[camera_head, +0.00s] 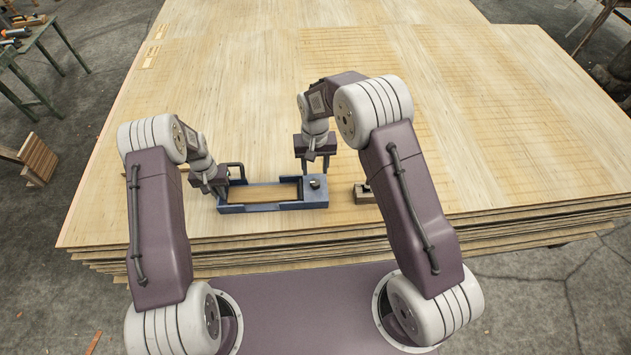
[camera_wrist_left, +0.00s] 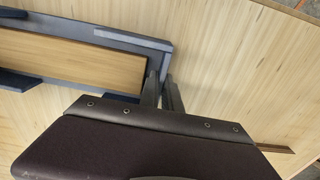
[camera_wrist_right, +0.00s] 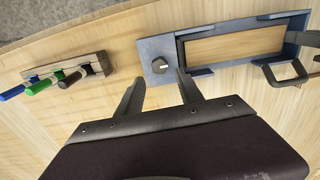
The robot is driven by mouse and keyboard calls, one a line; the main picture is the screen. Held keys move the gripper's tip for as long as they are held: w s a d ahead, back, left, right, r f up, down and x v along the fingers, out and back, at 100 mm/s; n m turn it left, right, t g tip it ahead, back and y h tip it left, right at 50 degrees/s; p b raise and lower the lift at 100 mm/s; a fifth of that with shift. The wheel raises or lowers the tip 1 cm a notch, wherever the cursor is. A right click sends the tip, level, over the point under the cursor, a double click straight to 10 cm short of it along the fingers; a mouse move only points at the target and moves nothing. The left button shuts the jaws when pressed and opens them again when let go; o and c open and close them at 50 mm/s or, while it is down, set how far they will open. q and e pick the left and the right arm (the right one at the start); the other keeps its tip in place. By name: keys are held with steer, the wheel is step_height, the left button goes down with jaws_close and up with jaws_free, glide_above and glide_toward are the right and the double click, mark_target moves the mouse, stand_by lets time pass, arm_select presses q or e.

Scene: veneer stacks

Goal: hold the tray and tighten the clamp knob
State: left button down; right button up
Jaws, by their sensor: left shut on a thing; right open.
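The blue-grey tray (camera_head: 262,207) lies on the veneer stack with a wooden panel (camera_head: 262,193) inside it. The dark clamp knob (camera_head: 314,183) stands on the plate at its right end; it also shows in the right wrist view (camera_wrist_right: 186,68). My left gripper (camera_head: 219,191) is shut on the tray's left end; in the left wrist view its fingers (camera_wrist_left: 165,92) meet the tray corner (camera_wrist_left: 165,50). My right gripper (camera_head: 318,165) is open and empty, behind and above the knob; its spread fingers (camera_wrist_right: 162,95) show apart from the knob in the right wrist view.
A small wooden holder (camera_wrist_right: 92,66) with blue, green and dark handles lies right of the tray in the head view, partly behind my right arm. A dark loop (camera_wrist_right: 285,76) stands by the tray's far end. The stack behind is clear.

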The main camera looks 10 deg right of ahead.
mark_target(315, 182)
step_height(315, 182, down, 7)
steer(key=shift+f, duration=0.15)
stand_by(0.4)
